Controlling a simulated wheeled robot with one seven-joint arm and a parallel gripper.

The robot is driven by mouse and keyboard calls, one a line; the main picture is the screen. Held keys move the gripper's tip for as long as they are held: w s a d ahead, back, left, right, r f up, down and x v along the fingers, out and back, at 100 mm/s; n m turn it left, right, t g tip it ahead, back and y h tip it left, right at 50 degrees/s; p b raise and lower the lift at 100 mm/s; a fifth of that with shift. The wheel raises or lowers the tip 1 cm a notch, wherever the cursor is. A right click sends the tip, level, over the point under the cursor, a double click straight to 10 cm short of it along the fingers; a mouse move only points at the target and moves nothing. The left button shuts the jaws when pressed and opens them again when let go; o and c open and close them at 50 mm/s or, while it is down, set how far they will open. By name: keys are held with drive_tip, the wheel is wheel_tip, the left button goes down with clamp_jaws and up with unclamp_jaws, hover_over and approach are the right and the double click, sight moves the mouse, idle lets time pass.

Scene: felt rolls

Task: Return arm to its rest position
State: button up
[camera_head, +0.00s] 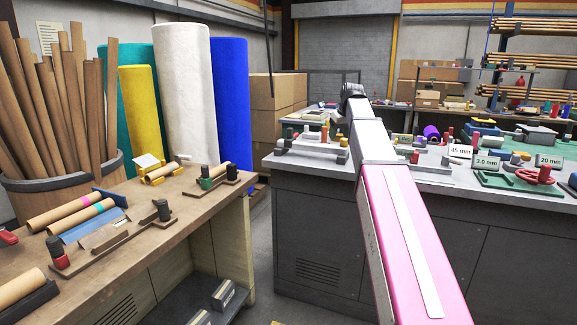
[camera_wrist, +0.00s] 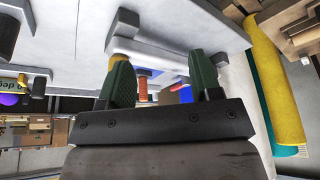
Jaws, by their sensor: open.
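My pink arm (camera_head: 405,225) reaches from the lower right up over the grey bench in the head view. Its dark wrist end (camera_head: 351,91) is above the bench; the fingers cannot be made out there. In the wrist view my gripper (camera_wrist: 166,80) shows two green fingers spread apart, with nothing held between them. Behind the fingers, a grey fixture (camera_wrist: 190,55) and small coloured pieces, including an orange one (camera_wrist: 143,88), show beyond. The wrist picture appears turned over, with the pale bench surface (camera_wrist: 75,40) at the top.
A wooden workbench (camera_head: 190,205) with cardboard tubes and small fixtures stands at left. Tall white (camera_head: 186,90), blue (camera_head: 230,100) and yellow (camera_head: 138,105) rolls stand behind it. The grey bench (camera_head: 440,183) carries fixtures and size signs. A floor gap separates the benches.

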drive_tip(key=s+f+m+g, duration=0.1)
drive_tip(key=s+f, duration=0.5)
drive_tip(key=f, duration=0.6)
drive_tip(key=s+a+f+m+g+h, duration=0.1)
drive_tip(key=s+f, duration=0.6)
drive_tip(key=f, duration=0.6)
drive_tip(key=s+f+m+g, duration=0.1)
drive_tip(key=s+f, duration=0.5)
drive_tip(key=f, duration=0.6)
drive_tip(key=s+f+m, duration=0.1)
drive_tip(key=s+f, duration=0.9)
drive_tip(key=s, duration=0.2)
drive_tip(key=shift+a+g+h, duration=0.2)
drive_tip(key=shift+g+h, duration=0.1)
drive_tip(key=shift+g, duration=0.1)
drive_tip(key=shift+o, duration=0.4)
